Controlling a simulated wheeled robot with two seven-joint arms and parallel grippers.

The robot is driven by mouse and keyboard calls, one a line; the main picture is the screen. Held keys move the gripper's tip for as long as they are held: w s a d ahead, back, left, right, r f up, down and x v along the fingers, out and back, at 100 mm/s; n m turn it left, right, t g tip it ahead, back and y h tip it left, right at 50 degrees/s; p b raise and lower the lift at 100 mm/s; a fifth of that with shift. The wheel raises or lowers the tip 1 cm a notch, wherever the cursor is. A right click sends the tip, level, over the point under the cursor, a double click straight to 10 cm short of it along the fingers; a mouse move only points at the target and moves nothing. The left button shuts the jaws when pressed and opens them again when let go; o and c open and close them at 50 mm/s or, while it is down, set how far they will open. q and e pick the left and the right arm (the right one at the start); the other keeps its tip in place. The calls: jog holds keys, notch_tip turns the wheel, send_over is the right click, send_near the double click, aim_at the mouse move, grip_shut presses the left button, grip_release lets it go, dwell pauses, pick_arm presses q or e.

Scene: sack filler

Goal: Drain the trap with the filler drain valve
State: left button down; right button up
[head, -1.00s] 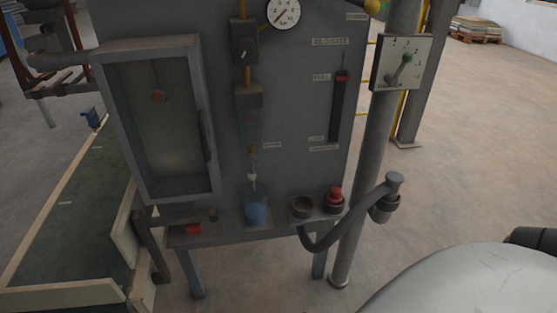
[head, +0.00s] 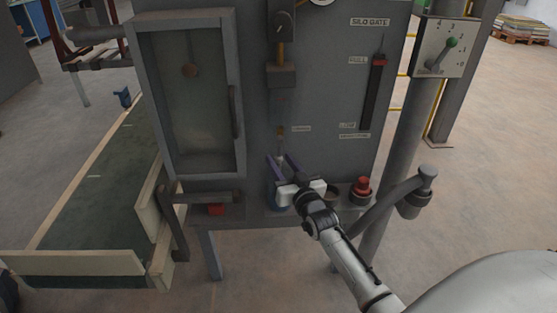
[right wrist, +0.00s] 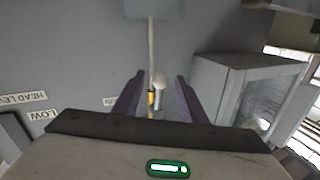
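The filler drain valve shows in the right wrist view as a pale round knob (right wrist: 159,80) on a thin pipe with a yellow part (right wrist: 151,98). In the head view it sits below the trap (head: 281,103), by a small label, and is mostly hidden by my fingers. My right gripper (head: 281,161) is open in front of the panel. In the right wrist view its two fingers (right wrist: 160,82) stand apart on either side of the knob, with gaps showing. My left gripper is not in view.
A glazed door (head: 190,95) is left of the valve. The silo gate slot (head: 375,95), a red button (head: 361,187) and a bent grey pipe (head: 392,195) are to the right. A conveyor (head: 85,185) lies at the left.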

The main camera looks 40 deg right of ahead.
jog(key=shift+x, duration=0.85)
jog(key=shift+w, duration=0.2)
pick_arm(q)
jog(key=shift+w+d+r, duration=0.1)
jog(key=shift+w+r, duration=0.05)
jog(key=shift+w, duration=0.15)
pick_arm(e)
jog(key=shift+c, duration=0.3)
grip_shut()
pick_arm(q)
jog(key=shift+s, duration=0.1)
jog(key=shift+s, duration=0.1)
